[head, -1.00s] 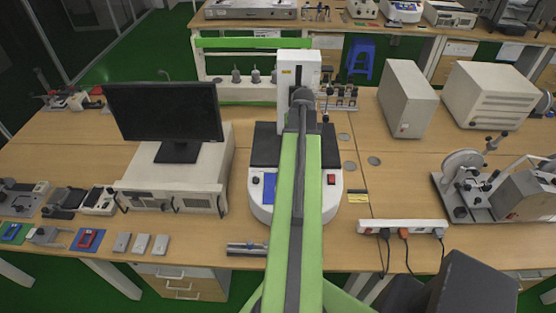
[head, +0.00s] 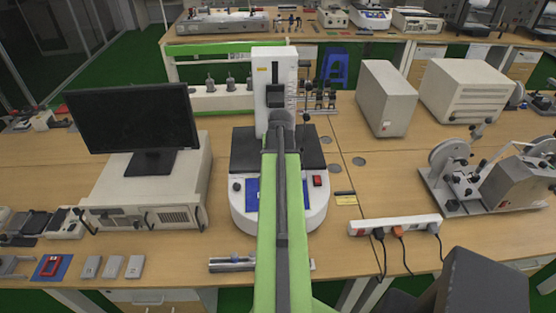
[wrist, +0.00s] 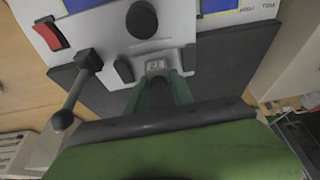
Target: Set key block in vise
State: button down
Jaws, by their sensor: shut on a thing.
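My gripper (wrist: 158,82) shows in the wrist view, its two dark green fingers closed on a small pale grey block (wrist: 157,66) with dark marks, which looks like the key block. Behind the block is a white tester base with black knobs and a red switch. In the head view the tester (head: 318,205) stands at the middle of the bench, and my green arm reaches over its front. The arm hides my gripper and the held block there. I cannot tell for certain which part is the vise.
A monitor (head: 133,115) on a pale instrument stands left of the tester. Several small items, including a red piece (head: 50,267) on a blue mat, lie at the front left. A metal cylinder (head: 232,263) and a power strip (head: 394,225) lie near the front edge.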

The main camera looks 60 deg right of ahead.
jog(key=c, duration=1.4)
grip_release()
jog(key=shift+f, duration=0.1)
jog(key=shift+o, duration=0.2)
jog(key=p+v, duration=1.1)
jog(key=v, duration=0.1)
jog(key=shift+d, duration=0.1)
